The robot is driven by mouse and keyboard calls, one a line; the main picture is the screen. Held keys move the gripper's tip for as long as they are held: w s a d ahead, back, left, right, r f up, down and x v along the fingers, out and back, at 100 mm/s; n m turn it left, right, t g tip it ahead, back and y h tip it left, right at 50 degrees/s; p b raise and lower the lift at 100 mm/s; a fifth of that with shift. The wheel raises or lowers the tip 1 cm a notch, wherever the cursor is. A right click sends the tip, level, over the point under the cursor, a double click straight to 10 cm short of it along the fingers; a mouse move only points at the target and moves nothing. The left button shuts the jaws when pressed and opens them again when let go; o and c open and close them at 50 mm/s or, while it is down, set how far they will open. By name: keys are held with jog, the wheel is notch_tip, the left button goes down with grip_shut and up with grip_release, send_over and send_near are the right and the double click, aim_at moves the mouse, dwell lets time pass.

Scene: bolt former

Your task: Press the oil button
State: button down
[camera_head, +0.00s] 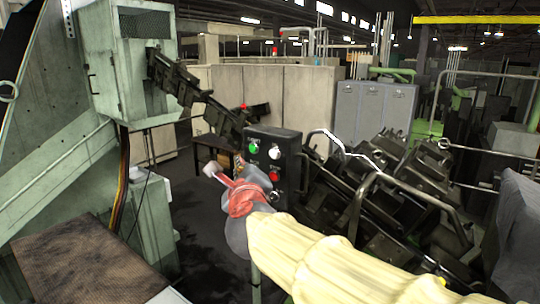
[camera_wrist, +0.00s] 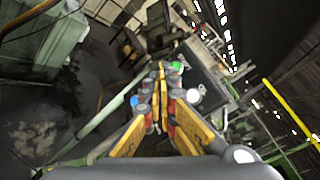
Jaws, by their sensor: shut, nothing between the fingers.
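A dark control box (camera_head: 287,146) stands in the middle of the head view. Its face carries a green button (camera_head: 254,146), a white button (camera_head: 275,152) and a red button (camera_head: 274,176). The labels are too small to read, so I cannot tell which is the oil button. My gripper (camera_head: 239,163) is at the left side of the box face, partly hidden by my wrist. In the wrist view my gripper (camera_wrist: 168,68) is shut and empty. Its tips appear close to the green button (camera_wrist: 176,66); contact cannot be told. The white button (camera_wrist: 193,96) lies to their right.
A green-grey machine cabinet (camera_head: 134,62) stands at the left, above a brown stained plate (camera_head: 85,262). Dark machinery with bent pipe rails (camera_head: 365,195) fills the right of the box. Grey lockers (camera_head: 375,108) stand behind. Dark floor shows left of the box.

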aim_at(274, 153)
jog(key=shift+w+d+b, duration=0.5)
jog(key=shift+w+d, duration=0.4)
jog(key=shift+w, duration=0.25)
jog(key=shift+w+d+b, duration=0.5)
jog(key=shift+w+d, duration=0.45)
jog(key=shift+w, duration=0.2)
jog(key=shift+w+d+b, duration=0.5)
jog(key=shift+w+d, duration=0.4)
jog(key=shift+w, duration=0.25)
jog(key=shift+w+d, duration=0.25)
jog(key=shift+w, duration=0.1)
jog(key=shift+w+d+b, duration=0.3)
jog(key=shift+w+b, duration=0.05)
jog(key=shift+a, duration=0.1)
dwell(0.3)
jog(key=shift+s+a, duration=0.45)
jog(key=shift+s, duration=0.25)
